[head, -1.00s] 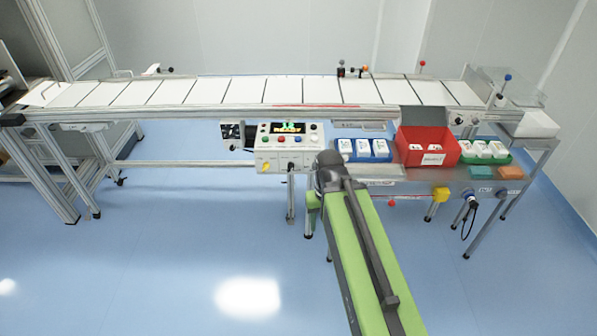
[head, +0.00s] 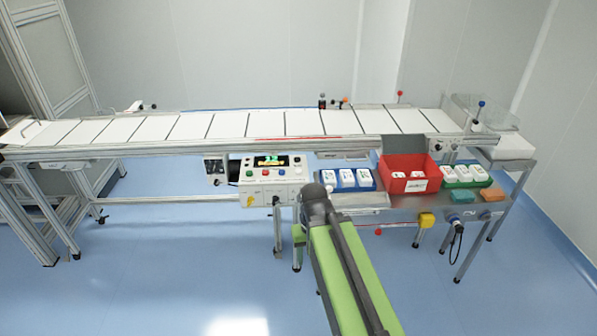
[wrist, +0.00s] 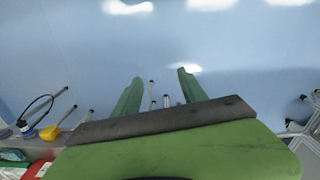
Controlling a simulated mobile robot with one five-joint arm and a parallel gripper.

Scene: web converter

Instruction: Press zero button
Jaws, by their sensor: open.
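A white control panel (head: 272,178) with a lit display (head: 270,161) is mounted at the front of the conveyor in the head view. It carries several small coloured buttons in a row, including red, green and yellow ones. Their labels are too small to read, so I cannot tell which is zero. In the wrist view my gripper (wrist: 157,85) is open, its two green fingers apart with nothing between them. It points toward the blue floor and table legs. The control panel is not clearly seen there.
The conveyor (head: 230,124) runs across the back with white sheets. The floor (head: 150,270) in front is open.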

